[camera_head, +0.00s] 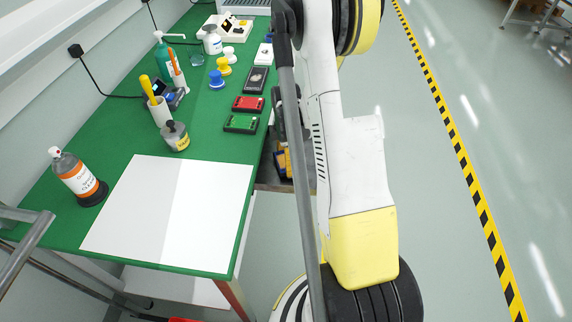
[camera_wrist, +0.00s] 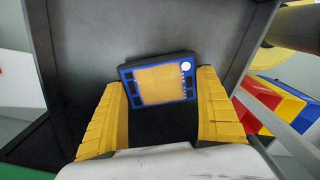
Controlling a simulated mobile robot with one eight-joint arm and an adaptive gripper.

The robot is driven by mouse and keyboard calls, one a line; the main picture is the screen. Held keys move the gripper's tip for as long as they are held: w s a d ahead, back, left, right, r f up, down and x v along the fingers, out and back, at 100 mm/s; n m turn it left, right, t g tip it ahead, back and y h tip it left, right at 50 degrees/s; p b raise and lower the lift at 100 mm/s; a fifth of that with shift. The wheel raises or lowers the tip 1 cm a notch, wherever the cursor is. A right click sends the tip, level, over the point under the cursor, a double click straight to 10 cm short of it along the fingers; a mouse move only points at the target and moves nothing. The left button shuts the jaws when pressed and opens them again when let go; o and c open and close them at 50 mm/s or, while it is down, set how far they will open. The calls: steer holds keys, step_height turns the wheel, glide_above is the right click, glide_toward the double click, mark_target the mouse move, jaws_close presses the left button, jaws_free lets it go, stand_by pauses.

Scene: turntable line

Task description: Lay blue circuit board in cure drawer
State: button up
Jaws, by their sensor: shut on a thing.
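The blue circuit board (camera_wrist: 157,86), with a wide orange-yellow middle and a white round spot, sits between the yellow fingers of my gripper (camera_wrist: 158,80) in the wrist view. My gripper is shut on it. A dark grey open drawer (camera_wrist: 120,22) with raised walls lies around and beyond the board. Whether the board touches its floor is hard to tell. In the head view the drawer (camera_head: 268,181) sticks out below the table's right edge, and my arm hides most of it and the gripper's yellow fingers (camera_head: 284,160).
The green table (camera_head: 120,140) carries a white mat (camera_head: 210,215), a red board (camera_head: 249,103), a green board (camera_head: 240,123), several bottles and small parts. Red, blue and yellow bins (camera_wrist: 280,100) stand right of the drawer in the wrist view. The floor right of my arm is clear.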

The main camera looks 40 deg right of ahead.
steer(key=shift+f, duration=0.4)
